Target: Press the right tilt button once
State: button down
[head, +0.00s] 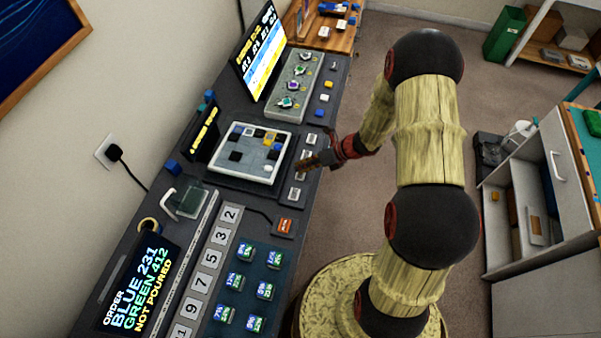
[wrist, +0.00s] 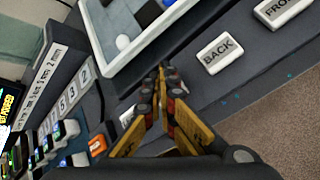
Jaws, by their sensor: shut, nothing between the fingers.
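A row of white tilt buttons runs beside the tilting tray (head: 281,163). In the wrist view, the BACK button (wrist: 218,52) and the FRONT button (wrist: 285,9) are clear of my fingers. A white button (wrist: 127,117) nearer the orange button is partly covered by my fingers, its label not readable; it shows at the near end of the row in the head view (head: 294,193). My gripper (wrist: 161,72) is shut and empty, pointing down over the row between this button and BACK. The button under the fingertips is mostly hidden, and I cannot tell if they touch it.
An orange button (head: 284,227) and a numbered strip (head: 208,258) lie nearer along the bench. An order screen (head: 139,286) reads NOT POURED. A panel with green parts (head: 290,90) and a bright monitor (head: 259,48) stand farther along. Open floor lies right of the bench.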

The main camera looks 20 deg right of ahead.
jog(key=shift+r+p, duration=0.5)
jog(key=shift+r, duration=0.25)
notch_tip(320, 180, up, 5)
jog(key=p, duration=0.4)
jog(key=shift+a, duration=0.1)
dwell(1.4)
